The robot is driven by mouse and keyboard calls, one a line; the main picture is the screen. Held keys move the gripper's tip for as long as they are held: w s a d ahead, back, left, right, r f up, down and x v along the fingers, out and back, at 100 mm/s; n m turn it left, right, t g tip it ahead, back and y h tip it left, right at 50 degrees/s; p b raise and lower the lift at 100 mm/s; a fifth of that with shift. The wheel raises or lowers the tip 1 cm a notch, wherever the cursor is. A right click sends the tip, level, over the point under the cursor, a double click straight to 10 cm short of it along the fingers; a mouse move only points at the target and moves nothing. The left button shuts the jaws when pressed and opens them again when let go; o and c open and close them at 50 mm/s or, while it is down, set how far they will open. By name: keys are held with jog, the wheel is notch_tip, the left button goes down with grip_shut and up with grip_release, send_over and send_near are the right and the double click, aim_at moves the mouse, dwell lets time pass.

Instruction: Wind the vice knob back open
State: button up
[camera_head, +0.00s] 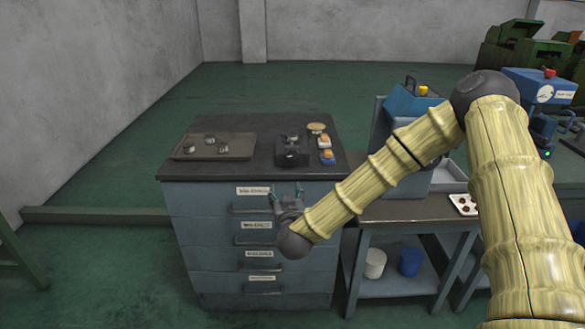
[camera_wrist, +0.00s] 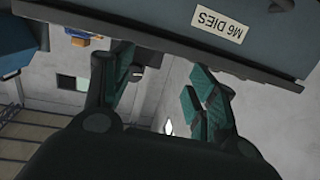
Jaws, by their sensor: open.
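The vice (camera_head: 291,157) looks like a small dark block on the dark top of a blue-grey drawer cabinet (camera_head: 203,225). Its knob is too small and dark to make out in the head view. My gripper (camera_head: 286,190) is open and empty in front of the cabinet's top drawer, below the edge of the top and apart from the vice. In the wrist view, my gripper's two fingers (camera_wrist: 162,75) stand apart with nothing between them. A drawer front labelled M6 DIES (camera_wrist: 217,20) is close above them there. I cannot identify the vice in the wrist view.
A grey tray (camera_head: 214,147) with several small dark parts lies left of the vice. A round tan item (camera_head: 316,127) and orange-and-blue items (camera_head: 326,149) sit to its right. A blue machine (camera_head: 408,103) and a low bench (camera_head: 405,209) stand right of the cabinet, behind my arm.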

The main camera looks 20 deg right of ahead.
jog(key=m+t+h, duration=0.1)
jog(key=h, duration=0.1)
send_near(292, 156)
jog(key=p+x, duration=0.1)
jog(key=x, duration=0.8)
jog(key=shift+w+d, duration=0.2)
jog(key=shift+w, duration=0.1)
jog(key=c, duration=1)
